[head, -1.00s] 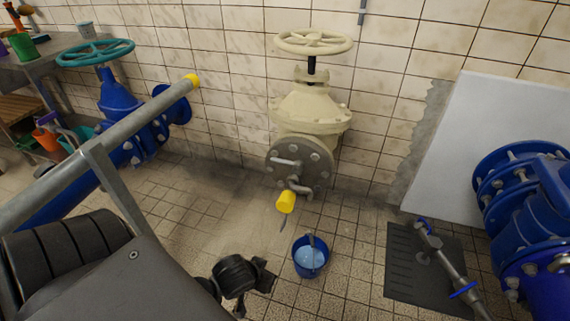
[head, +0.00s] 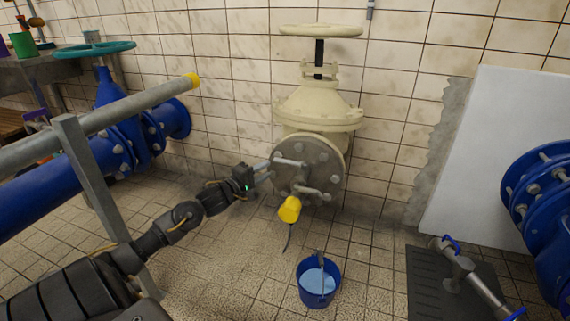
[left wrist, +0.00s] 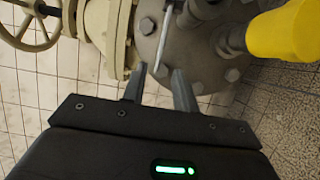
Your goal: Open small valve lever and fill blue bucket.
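The small valve's silver lever (head: 290,162) is on the grey round flange (head: 322,160) below the cream valve body. A yellow nozzle (head: 289,209) hangs at the flange's lower front. The blue bucket (head: 318,296) stands upright on the floor below and right of the nozzle, with pale blue contents visible. My left gripper (head: 264,171) is just left of the flange, close to the lever. In the left wrist view its fingers (left wrist: 159,86) are apart with nothing between them; the lever (left wrist: 163,42) lies just beyond the tips. My right gripper is not in view.
A grey rail with a yellow end (head: 150,107) and a blue pipe valve (head: 120,140) stand left. A cream handwheel (head: 321,30) tops the main valve. A dark floor grate (head: 440,290) and blue flanged pipe (head: 545,200) are right.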

